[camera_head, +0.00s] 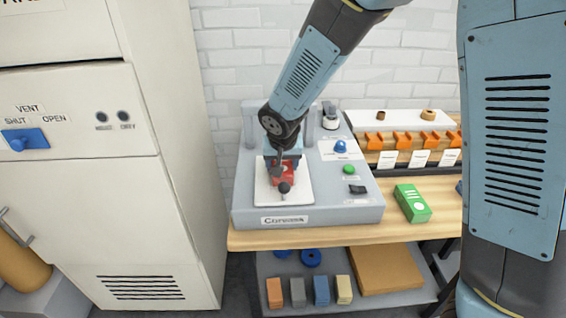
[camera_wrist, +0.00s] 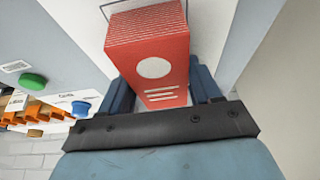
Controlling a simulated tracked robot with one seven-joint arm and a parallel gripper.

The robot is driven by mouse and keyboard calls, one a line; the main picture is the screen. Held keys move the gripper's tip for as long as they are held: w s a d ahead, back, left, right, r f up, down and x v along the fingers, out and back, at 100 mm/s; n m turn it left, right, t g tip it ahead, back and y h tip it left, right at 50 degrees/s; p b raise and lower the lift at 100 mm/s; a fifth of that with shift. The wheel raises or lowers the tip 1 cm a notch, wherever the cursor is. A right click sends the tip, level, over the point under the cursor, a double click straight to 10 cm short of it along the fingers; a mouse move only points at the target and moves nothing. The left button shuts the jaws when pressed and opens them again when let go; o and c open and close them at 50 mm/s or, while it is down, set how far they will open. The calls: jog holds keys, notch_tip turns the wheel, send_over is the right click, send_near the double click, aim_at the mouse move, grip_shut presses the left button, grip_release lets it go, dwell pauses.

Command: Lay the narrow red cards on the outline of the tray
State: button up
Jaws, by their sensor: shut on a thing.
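The narrow red cards (camera_head: 283,180) form one stack, with a white circle and white lines on the face in the wrist view (camera_wrist: 152,70). My gripper (camera_head: 284,163) is shut on the stack, a blue finger on either side of it in the wrist view (camera_wrist: 158,92). The stack is over the white tray (camera_head: 300,194) of the grey machine. Part of a thin dark outline (camera_wrist: 103,8) shows around the stack's far end in the wrist view. I cannot tell whether the stack touches the tray.
Dark ball knobs stand at the tray's front. The machine (camera_head: 350,213) has a green button (camera_head: 349,170) and a blue knob (camera_head: 341,146). A green box (camera_head: 412,203) stands to its right, before a rack with orange clips (camera_head: 403,140). A tall cream cabinet (camera_head: 170,110) is at left.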

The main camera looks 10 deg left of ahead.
jog(key=o, duration=1.3)
jog(key=shift+c, duration=0.2)
jog(key=shift+o, duration=0.7)
jog(key=shift+r, duration=0.2)
jog(key=shift+r, duration=0.95)
jog(key=shift+r, duration=3)
